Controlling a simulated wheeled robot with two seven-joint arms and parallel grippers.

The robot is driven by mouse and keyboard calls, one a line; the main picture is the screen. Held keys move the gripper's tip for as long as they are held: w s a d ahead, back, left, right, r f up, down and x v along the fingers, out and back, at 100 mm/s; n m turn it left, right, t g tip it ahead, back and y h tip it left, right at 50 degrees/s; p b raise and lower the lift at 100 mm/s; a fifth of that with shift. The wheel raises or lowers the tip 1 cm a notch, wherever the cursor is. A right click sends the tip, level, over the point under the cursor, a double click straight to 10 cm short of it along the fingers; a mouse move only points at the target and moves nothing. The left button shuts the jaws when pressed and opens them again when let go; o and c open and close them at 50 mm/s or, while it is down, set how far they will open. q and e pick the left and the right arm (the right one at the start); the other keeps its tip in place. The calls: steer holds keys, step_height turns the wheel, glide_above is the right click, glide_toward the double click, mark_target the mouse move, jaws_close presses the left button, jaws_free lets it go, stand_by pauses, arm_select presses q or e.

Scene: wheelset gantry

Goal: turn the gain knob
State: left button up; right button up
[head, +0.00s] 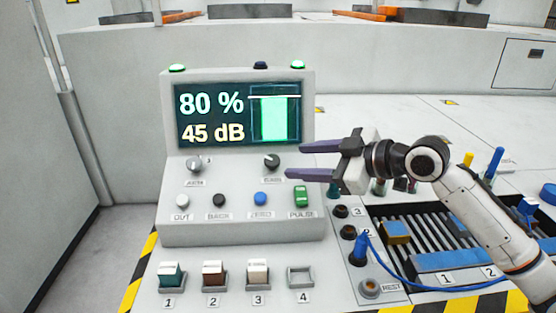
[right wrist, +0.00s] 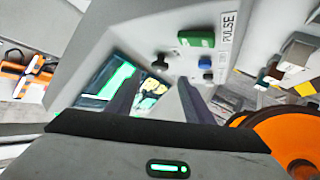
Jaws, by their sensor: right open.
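The gain knob (head: 271,161) is a small dark round knob with a light pointer mark, on the sloped face of the grey console below the screen. Its label is hard to read. In the right wrist view the dark knob (right wrist: 161,62) shows just beyond the fingers. My right gripper (head: 295,161) is open and empty, its two purple fingers pointing left. In the head view its tips are just right of the knob, one above and one below its height, apart from it. They also show in the wrist view (right wrist: 157,84). My left gripper is not in view.
The screen (head: 239,115) reads 80 % and 45 dB with a green bar. A silver knob (head: 194,165) sits left. Below are white, black and blue buttons and a green PULSE switch (head: 301,196), close under the lower finger. A blue cable (head: 400,282) runs at right.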

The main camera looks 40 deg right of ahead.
mark_target(275, 161)
steer(key=x, duration=0.7)
steer(key=c, duration=1)
